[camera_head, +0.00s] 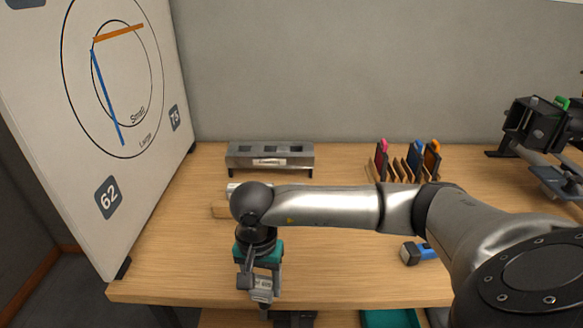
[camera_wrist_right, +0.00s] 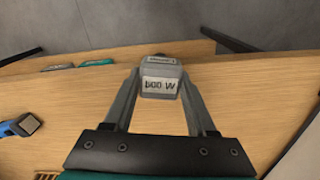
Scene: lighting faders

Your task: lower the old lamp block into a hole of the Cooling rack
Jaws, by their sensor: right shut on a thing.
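The old lamp block (camera_wrist_right: 160,80) is a small grey block with a white label that seems to read 500 W or 600 W. My right gripper (camera_head: 261,287) is shut on it and holds it over the table's front edge, in the head view. In the wrist view both fingers of the right gripper (camera_wrist_right: 158,88) press its sides. The Cooling rack (camera_head: 270,164) is a grey metal box at the back left of the table, with several dark square holes in its top and a white label in front. The block is well in front of it, apart from it. My left gripper is out of view.
A stand of coloured filters (camera_head: 404,163) is at the back right. A blue and grey item (camera_head: 412,253) lies right of centre. A large white board (camera_head: 90,110) stands left. A black lamp fixture (camera_head: 535,123) stands far right.

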